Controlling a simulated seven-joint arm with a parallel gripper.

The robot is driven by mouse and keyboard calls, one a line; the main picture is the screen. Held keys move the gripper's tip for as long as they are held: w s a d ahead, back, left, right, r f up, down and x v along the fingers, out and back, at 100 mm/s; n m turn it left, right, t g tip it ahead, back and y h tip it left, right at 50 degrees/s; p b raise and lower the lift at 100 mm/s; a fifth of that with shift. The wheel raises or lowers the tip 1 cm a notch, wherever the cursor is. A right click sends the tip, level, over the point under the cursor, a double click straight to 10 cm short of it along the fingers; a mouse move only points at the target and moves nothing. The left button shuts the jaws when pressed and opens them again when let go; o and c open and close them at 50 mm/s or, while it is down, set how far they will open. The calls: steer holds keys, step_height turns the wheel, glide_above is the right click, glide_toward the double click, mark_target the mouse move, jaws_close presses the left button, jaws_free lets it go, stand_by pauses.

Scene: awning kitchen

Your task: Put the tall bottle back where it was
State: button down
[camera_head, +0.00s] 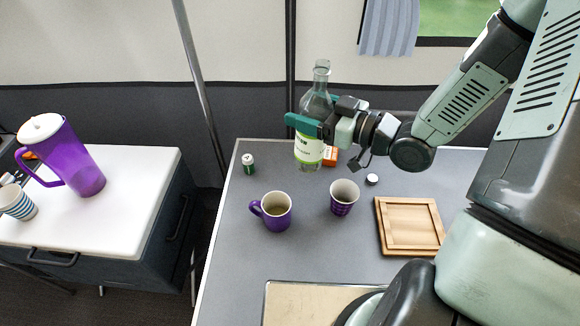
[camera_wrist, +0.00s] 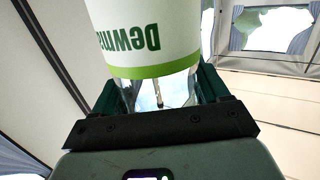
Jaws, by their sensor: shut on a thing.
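The tall bottle (camera_head: 309,148) is clear with a white and green label. It is upright over the far part of the grey table (camera_head: 300,235) in the head view. My gripper (camera_head: 308,122) is shut on it from the right, around its upper body. In the wrist view the bottle's label (camera_wrist: 150,35) fills the top middle, with lettering upside down, and the clear part sits between the fingers. I cannot tell whether the bottle's base touches the table.
A small green can (camera_head: 248,163) stands left of the bottle and an orange box (camera_head: 330,156) right behind it. A purple mug (camera_head: 274,211), a purple cup (camera_head: 343,198), a small dark-sided jar (camera_head: 372,180) and a wooden tray (camera_head: 380,215) are nearby. A purple pitcher (camera_head: 82,170) stands on the left counter.

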steer(key=w+a+r+m+t+h, duration=0.1)
steer(key=w+a+m+t+h, duration=0.3)
steer(key=w, duration=0.6)
step_height(320, 180, down, 15)
steer(key=a+n+y, duration=0.1)
steer(key=shift+w+r+g, duration=0.2)
steer(key=shift+g, duration=0.2)
steer(key=shift+a, duration=0.1)
jaws_free()
steer(key=shift+f, duration=0.15)
